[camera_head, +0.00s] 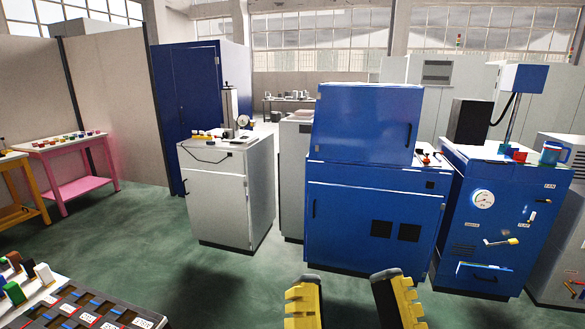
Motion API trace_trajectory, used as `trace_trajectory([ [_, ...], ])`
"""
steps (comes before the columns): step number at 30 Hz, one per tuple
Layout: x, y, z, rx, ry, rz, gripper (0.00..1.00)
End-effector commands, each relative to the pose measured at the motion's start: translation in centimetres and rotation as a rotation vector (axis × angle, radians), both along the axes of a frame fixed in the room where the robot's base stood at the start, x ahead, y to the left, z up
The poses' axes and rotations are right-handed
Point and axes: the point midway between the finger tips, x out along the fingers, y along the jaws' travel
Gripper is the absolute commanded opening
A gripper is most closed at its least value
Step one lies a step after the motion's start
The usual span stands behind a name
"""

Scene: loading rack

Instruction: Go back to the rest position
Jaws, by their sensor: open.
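My gripper (348,302) shows at the bottom edge of the view, right of the middle. Its two black fingers with yellow ridged pads stand well apart, with only green floor seen between them. It is open and empty. It is apart from every machine and table. The rest of my arm is out of view.
A dark loading rack (68,305) with coloured pieces is at bottom left. A blue cabinet machine (362,185) stands ahead, a grey cabinet (215,195) left of it, a blue gauge panel machine (485,225) at right. A pink table (75,185) is far left. Green floor (170,265) between is free.

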Motion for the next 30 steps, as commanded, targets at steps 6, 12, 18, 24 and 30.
trace_trajectory([
  [6,1.5,-2.3,-1.2,-0.166,0.274,-0.203,0.52],
  [12,1.5,-2.2,5.8,-0.159,0.274,-0.198,0.52],
  [18,1.6,-2.2,14.7,-0.154,0.273,-0.195,0.52],
  [24,1.6,-2.2,23.1,-0.149,0.275,-0.192,0.52],
  [30,1.6,-2.3,26.5,-0.147,0.275,-0.191,0.52],
])
